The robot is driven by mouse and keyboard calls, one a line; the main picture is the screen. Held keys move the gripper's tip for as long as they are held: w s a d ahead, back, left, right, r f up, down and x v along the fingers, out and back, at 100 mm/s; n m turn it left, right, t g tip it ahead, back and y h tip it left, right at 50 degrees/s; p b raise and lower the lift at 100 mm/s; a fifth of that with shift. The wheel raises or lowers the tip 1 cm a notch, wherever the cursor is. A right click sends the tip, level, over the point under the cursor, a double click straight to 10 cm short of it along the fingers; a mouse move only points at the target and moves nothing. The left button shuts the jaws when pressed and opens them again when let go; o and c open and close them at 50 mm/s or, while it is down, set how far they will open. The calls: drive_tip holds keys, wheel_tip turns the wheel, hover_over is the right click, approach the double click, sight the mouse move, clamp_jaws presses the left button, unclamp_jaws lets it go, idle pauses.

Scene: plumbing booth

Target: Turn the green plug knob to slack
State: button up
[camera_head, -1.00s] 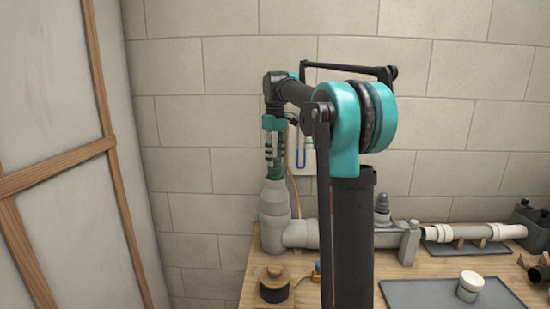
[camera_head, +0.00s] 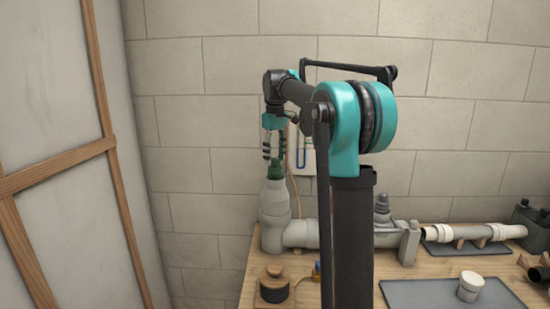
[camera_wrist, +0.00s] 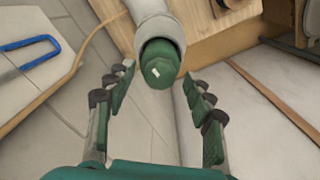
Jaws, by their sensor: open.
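The green plug knob (camera_head: 275,170) sits on top of the upright grey pipe (camera_head: 273,200) at the left end of the bench. In the wrist view the knob (camera_wrist: 160,62) shows a pale mark on its face, with the pipe (camera_wrist: 153,22) behind it. My gripper (camera_head: 274,156) points down just above the knob. In the wrist view my gripper (camera_wrist: 160,84) is open, with its fingers spread to either side of the knob and a visible gap on both sides.
The wooden bench (camera_head: 420,266) carries a horizontal grey pipe (camera_head: 300,234), a round black and wooden piece (camera_head: 274,284), a grey mat (camera_head: 425,292) with a white cup (camera_head: 470,286), and a pipe on supports (camera_head: 473,232). A blue U-shaped tool (camera_wrist: 35,60) is near the wall.

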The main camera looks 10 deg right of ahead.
sight(275, 159)
wheel_tip(275, 159, up, 12)
drive_tip(key=shift+f, duration=0.25)
drive_tip(key=shift+s, duration=0.15)
idle(0.3)
